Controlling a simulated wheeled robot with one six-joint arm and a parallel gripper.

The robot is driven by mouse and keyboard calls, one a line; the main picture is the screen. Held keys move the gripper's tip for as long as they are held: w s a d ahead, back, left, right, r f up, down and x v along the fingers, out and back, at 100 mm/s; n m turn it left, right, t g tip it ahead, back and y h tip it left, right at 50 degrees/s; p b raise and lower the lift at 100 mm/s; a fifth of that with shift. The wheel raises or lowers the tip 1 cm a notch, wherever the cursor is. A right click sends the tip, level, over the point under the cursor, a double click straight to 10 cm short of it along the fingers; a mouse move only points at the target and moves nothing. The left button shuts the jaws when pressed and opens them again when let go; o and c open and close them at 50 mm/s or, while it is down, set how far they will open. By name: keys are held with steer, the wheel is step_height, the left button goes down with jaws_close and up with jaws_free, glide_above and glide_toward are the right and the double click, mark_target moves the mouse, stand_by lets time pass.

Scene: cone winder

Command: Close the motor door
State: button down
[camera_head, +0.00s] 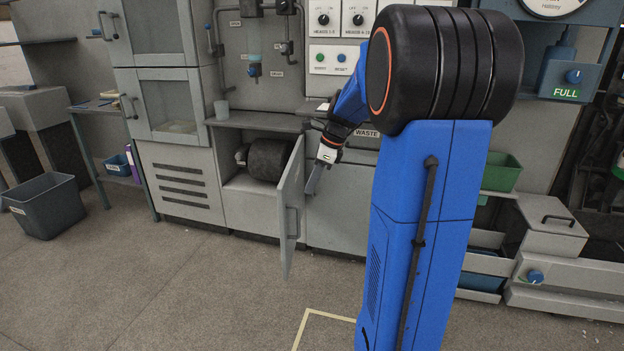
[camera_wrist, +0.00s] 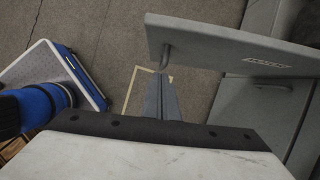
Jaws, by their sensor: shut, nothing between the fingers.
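The motor door (camera_head: 291,205) is a grey panel that stands swung open, out from the cabinet front. Its handle (camera_head: 292,222) is near the free edge. The door shows in the wrist view (camera_wrist: 215,42) as a panel across the upper right, with a handle (camera_wrist: 167,56) at its left end. Behind it, the dark motor (camera_head: 268,158) sits in the open compartment. My gripper (camera_head: 312,186) is shut and empty, just right of the door. Its fingers (camera_wrist: 160,97) point downward, below and apart from the handle in the wrist view.
A closed grey panel (camera_head: 340,210) lies right of the opening, under a WASTE label (camera_head: 367,132). A ledge (camera_head: 255,120) runs above the compartment. A grey bin (camera_head: 45,205) stands at far left. The floor (camera_head: 200,290) before the cabinet is clear, with a yellow line (camera_head: 328,314).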

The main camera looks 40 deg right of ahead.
steer(key=w+a+f, duration=0.4)
steer(key=f, duration=0.1)
steer(key=shift+a, duration=0.15)
steer(key=shift+a, duration=0.1)
stand_by(0.4)
